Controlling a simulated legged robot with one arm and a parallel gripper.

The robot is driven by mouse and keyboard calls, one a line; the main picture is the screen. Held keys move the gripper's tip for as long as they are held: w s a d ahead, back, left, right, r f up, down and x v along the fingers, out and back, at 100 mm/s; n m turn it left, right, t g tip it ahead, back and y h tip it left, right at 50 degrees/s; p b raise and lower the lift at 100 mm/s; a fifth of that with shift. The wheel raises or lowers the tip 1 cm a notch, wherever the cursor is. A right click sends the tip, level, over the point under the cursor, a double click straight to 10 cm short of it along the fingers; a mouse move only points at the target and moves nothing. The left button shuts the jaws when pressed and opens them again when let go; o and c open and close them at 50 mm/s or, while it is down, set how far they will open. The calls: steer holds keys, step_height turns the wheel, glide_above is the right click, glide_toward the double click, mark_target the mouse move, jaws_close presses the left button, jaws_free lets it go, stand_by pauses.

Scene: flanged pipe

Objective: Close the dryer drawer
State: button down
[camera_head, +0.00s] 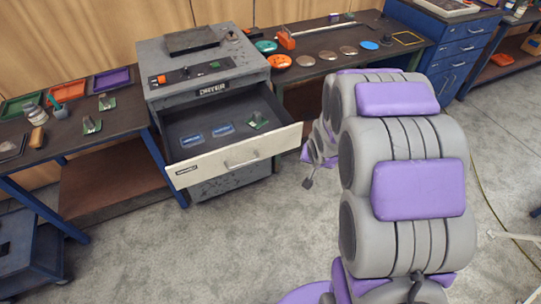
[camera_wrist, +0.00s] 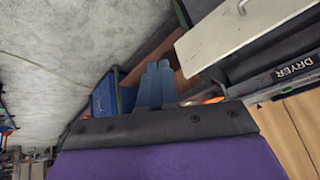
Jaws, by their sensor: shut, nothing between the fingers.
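The dryer (camera_head: 205,90) is a grey cabinet marked DRYER. Its drawer (camera_head: 232,161) is pulled out, with a cream front and a metal handle. Two blue-labelled items (camera_head: 208,134) and a green item with a clear piece (camera_head: 257,120) lie inside. In the wrist view, the drawer front (camera_wrist: 225,40) and its handle show at upper right, tilted. My gripper (camera_wrist: 155,72) shows there with its fingers together and empty, left of the drawer front. In the head view my arm stands right of the drawer and largely hides the gripper.
A workbench (camera_head: 75,130) with coloured trays stands left of the dryer. Another bench (camera_head: 340,45) with discs and tools runs to its right. A blue drawer cabinet (camera_head: 455,50) stands at back right. The grey floor (camera_head: 235,235) before the drawer is clear.

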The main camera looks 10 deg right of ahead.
steer(key=w+a+f+m+t+y, duration=0.1)
steer(key=w+f+t, duration=0.1)
steer(key=w+f, duration=0.4)
steer(key=m+t+y, duration=0.5)
steer(key=m+t, duration=0.4)
glide_toward(265, 149)
steer(key=b+x, duration=0.4)
steer(key=x, duration=0.2)
steer(key=shift+w+f, duration=0.1)
steer(key=shift+w, duration=0.3)
steer(key=shift+w+a, duration=0.1)
